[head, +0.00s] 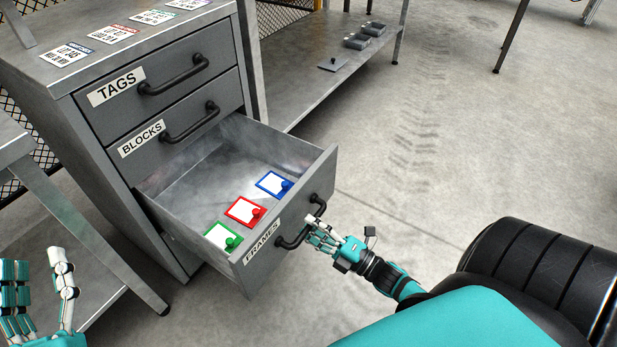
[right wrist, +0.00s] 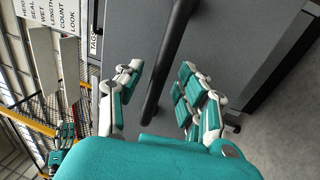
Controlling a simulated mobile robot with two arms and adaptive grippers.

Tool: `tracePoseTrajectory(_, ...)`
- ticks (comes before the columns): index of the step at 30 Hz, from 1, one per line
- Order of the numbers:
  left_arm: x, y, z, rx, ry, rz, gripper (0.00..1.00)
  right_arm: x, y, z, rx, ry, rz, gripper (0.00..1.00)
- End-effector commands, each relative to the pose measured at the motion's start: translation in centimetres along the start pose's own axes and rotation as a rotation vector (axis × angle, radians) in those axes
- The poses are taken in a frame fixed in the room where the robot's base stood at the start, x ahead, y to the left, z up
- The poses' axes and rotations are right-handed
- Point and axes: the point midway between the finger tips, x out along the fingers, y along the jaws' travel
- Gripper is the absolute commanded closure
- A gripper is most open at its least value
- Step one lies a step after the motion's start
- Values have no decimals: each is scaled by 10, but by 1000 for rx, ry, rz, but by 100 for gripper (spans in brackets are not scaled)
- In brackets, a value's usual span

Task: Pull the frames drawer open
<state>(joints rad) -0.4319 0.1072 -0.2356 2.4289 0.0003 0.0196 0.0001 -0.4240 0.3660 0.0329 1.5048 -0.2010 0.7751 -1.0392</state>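The frames drawer (head: 212,263) is the lowest drawer of the grey cabinet and stands pulled well out. Inside lie a green frame (head: 223,236), a red frame (head: 245,211) and a blue frame (head: 274,184). Its dark handle (head: 290,243) is on the front, beside the FRAMES label (head: 262,242). My right gripper (head: 317,230) is at this handle, partly covering it. In the right wrist view, a dark bar (right wrist: 167,65) runs between its spread fingers; they do not look closed on it. My left gripper (head: 45,280) is open and empty at the lower left.
The tags drawer (head: 205,57) and blocks drawer (head: 190,140) above are shut. Several label cards (head: 112,33) lie on the cabinet top. A metal bench (head: 22,150) stands close at left. A low shelf (head: 300,85) with small dark parts is behind.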

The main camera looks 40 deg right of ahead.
Motion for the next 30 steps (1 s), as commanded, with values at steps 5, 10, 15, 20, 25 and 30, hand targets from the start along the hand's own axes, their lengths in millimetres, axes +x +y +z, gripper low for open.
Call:
tracePoseTrajectory(5,0,0,0,0,0,0,60,-39,-2,-1,2,-2,-7,62)
tracePoseTrajectory(10,0,0,0,0,0,0,60,-74,-2,-1,2,-2,-6,62)
tracePoseTrajectory(15,0,0,0,0,0,0,60,-98,-1,-1,2,-1,-4,62)
tracePoseTrajectory(20,0,0,0,0,0,0,60,-106,-1,0,1,-1,-2,62)
tracePoseTrajectory(25,0,0,0,0,0,0,60,-107,-1,0,1,0,-2,62)
tracePoseTrajectory(30,0,0,0,0,0,0,60,-107,-1,0,1,0,-2,62)
